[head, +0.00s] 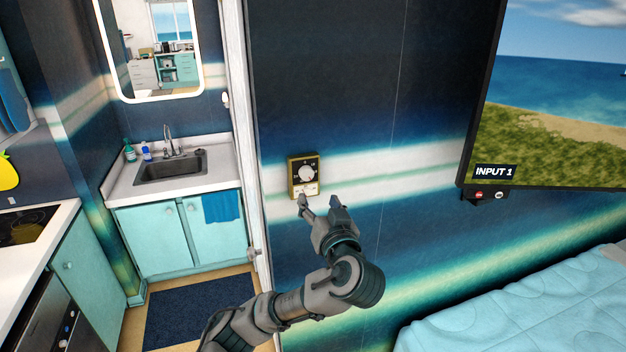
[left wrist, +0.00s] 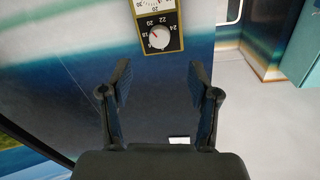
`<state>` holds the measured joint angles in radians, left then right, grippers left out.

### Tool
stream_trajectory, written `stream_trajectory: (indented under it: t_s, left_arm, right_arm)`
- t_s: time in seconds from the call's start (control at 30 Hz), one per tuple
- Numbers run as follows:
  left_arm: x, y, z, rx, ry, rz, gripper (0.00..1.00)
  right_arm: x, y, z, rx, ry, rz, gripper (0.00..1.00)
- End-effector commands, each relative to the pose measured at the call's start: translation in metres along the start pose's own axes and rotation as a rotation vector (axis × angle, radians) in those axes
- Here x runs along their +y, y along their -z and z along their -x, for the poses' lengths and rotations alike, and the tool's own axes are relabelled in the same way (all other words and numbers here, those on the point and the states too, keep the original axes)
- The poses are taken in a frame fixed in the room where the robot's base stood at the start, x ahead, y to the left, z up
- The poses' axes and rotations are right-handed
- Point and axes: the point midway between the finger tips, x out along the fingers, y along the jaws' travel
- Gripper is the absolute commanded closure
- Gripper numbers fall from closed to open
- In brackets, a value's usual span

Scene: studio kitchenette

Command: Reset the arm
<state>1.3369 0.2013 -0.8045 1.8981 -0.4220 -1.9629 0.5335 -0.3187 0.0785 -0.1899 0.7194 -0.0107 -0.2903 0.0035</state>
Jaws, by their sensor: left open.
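My left gripper (head: 319,203) is raised in front of the striped wall, just below a thermostat (head: 305,173) with a gold frame and a round white dial. In the left wrist view the gripper (left wrist: 159,80) has its two fingers spread wide with nothing between them. The thermostat (left wrist: 158,30) shows beyond the fingertips there, its dial turned near the 18 mark. I cannot tell whether a fingertip touches the thermostat's lower edge. My left arm (head: 270,310) reaches up from the bottom of the head view. My right gripper is not in view.
A bed (head: 520,310) with a light blue cover stands at lower right, below a wall screen (head: 560,110). A doorway at left opens to a sink (head: 170,168) with teal cabinets and a dark blue mat (head: 195,308). A stove counter (head: 30,225) is at far left.

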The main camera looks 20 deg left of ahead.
Motion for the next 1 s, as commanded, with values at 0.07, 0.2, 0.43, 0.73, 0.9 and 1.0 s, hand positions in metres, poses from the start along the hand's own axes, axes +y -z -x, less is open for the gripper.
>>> stream_trajectory:
  t_s: [0.07, 0.2, 0.43, 0.73, 0.9, 1.0]
  left_arm:
    - [-0.002, -0.001, 0.007, -0.001, 0.001, 0.002, 0.39]
    - [-0.002, -0.001, 0.012, -0.001, 0.002, 0.002, 0.39]
    - [0.001, 0.000, 0.014, -0.001, 0.001, -0.001, 0.39]
    - [0.036, -0.126, 0.000, -0.210, -0.174, -0.107, 0.39]
    - [0.049, -0.264, 0.014, -0.431, -0.352, -0.182, 0.39]
    - [0.045, -0.341, 0.037, -0.555, -0.441, -0.211, 0.39]
  right_arm:
    - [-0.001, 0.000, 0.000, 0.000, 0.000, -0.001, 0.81]
    - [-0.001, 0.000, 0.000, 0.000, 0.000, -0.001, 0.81]
    - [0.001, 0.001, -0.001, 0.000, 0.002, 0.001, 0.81]
    - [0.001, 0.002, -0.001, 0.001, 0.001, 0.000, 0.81]
    - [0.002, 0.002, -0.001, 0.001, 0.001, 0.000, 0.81]
    - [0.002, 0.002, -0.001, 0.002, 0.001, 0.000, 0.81]
